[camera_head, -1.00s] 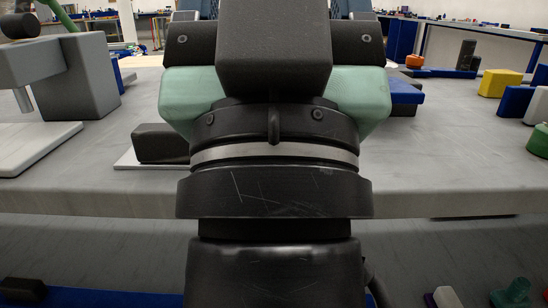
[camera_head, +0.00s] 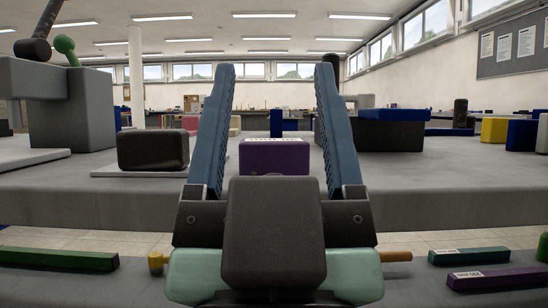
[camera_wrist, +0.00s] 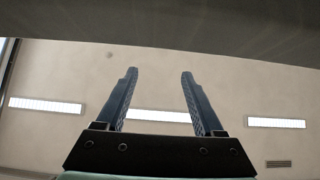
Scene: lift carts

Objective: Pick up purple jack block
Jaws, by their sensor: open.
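The purple jack block (camera_head: 273,157) stands on the grey table top, straight ahead of me in the head view. It shows between my gripper's two blue fingers, with a pale label on its top. Its lower front is partly hidden by my gripper's dark body. My gripper (camera_head: 278,68) is open and empty, its fingers pointing upward in the picture. In the wrist view the open fingers (camera_wrist: 159,73) show against the ceiling, with nothing between them. The block is not in the wrist view.
A black block (camera_head: 153,149) on a pale plate is left of the purple block. A dark block with a blue top (camera_head: 390,130) is to the right. A large grey block (camera_head: 72,110) stands at far left. The table's front edge (camera_head: 100,208) crosses in front; a lower shelf holds several bars.

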